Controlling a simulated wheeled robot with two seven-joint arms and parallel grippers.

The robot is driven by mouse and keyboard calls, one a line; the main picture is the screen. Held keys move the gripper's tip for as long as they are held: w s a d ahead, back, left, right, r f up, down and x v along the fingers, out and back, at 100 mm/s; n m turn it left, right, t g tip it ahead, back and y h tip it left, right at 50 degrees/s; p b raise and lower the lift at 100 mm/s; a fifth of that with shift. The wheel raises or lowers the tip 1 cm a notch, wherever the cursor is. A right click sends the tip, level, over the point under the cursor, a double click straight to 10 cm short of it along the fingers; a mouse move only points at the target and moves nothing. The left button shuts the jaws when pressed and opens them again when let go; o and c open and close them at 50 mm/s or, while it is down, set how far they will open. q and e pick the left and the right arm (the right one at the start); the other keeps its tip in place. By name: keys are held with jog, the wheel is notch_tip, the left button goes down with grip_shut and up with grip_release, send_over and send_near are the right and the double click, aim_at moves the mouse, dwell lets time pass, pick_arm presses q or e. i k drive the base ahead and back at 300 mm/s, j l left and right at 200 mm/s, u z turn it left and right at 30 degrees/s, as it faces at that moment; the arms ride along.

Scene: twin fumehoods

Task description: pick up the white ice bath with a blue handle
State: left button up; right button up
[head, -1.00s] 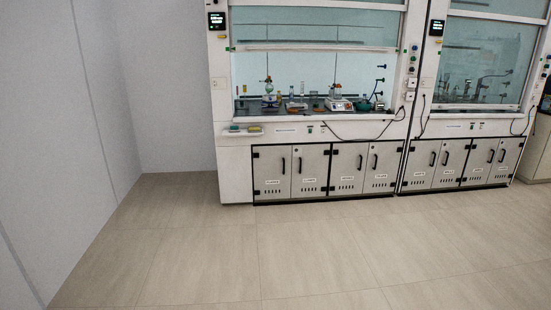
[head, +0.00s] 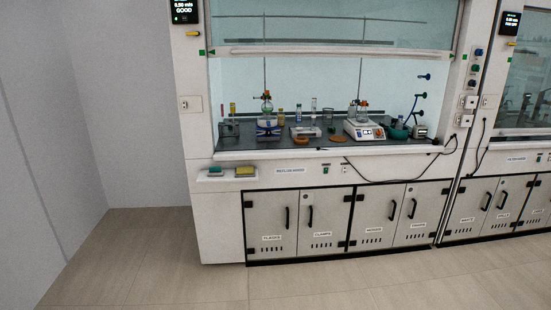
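In the head view, a small white object with a blue part (head: 268,129) stands on the dark worktop of the left fumehood, toward its left side. It may be the white ice bath, but it is too small to be sure, and I cannot make out a handle. A round flask with green (head: 267,106) stands just above or behind it, beside a thin upright rod. Neither of my grippers is in view.
The left fumehood's sash (head: 330,51) is raised. A white balance (head: 363,130), a green bowl (head: 398,131) and an orange ring (head: 304,132) share the worktop. A ledge with sponges (head: 226,172) juts out front left. Open floor (head: 200,270) lies before the cabinets (head: 330,219).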

aim_at(267, 122)
jog(key=i, duration=2.1)
